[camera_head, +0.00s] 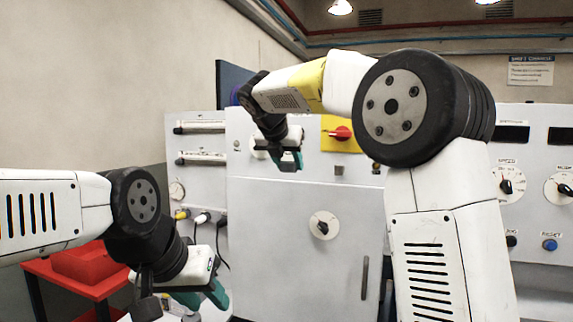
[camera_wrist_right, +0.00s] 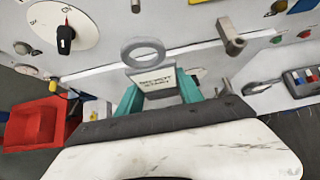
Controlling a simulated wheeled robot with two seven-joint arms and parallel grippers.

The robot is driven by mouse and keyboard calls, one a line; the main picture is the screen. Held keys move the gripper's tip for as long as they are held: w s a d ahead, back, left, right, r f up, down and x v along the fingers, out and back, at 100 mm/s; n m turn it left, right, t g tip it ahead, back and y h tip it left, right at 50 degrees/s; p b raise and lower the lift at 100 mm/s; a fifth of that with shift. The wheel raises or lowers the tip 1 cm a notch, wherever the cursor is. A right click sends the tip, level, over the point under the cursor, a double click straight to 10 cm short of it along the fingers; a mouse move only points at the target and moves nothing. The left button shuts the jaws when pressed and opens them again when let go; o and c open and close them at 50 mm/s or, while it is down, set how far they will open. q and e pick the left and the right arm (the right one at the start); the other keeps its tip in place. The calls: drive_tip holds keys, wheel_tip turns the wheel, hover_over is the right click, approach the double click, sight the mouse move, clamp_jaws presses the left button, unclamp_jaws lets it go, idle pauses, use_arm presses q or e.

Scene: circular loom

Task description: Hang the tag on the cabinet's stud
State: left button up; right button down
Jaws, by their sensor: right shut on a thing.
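My right gripper (camera_wrist_right: 158,92) is shut on the tag (camera_wrist_right: 158,84), a small pale plate with dark lettering and a grey ring (camera_wrist_right: 143,52) at its top. The ring stands clear above the teal fingers. A grey metal stud (camera_wrist_right: 230,38) sticks out of the cabinet (camera_wrist_right: 185,48) to the right of the ring, apart from it. In the head view my right gripper (camera_head: 291,161) is in front of the upper part of the cabinet (camera_head: 290,215); I cannot make out the tag there. My left gripper (camera_head: 203,297) is low at the left, its teal fingers apart and empty.
A round dial (camera_head: 323,225) is on the cabinet front, and a red knob on a yellow plate (camera_head: 340,133) is above it. A red bin (camera_head: 85,263) stands at the lower left. My right arm covers part of the cabinet's right side.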

drive_tip(key=shift+w+d, duration=0.2)
drive_tip(key=shift+w, duration=0.35)
drive_tip(key=shift+w+d, duration=0.15)
drive_tip(key=shift+w, duration=0.4)
drive_tip(key=shift+s, duration=0.1)
drive_tip(key=shift+r, duration=0.3)
drive_tip(key=shift+w+f, duration=0.1)
drive_tip(key=shift+w, duration=0.1)
drive_tip(key=shift+w+d, duration=0.3)
drive_tip(key=shift+w, duration=0.55)
drive_tip(key=shift+w, duration=0.1)
drive_tip(key=shift+w+d, duration=0.1)
drive_tip(key=shift+f, duration=0.2)
idle(0.4)
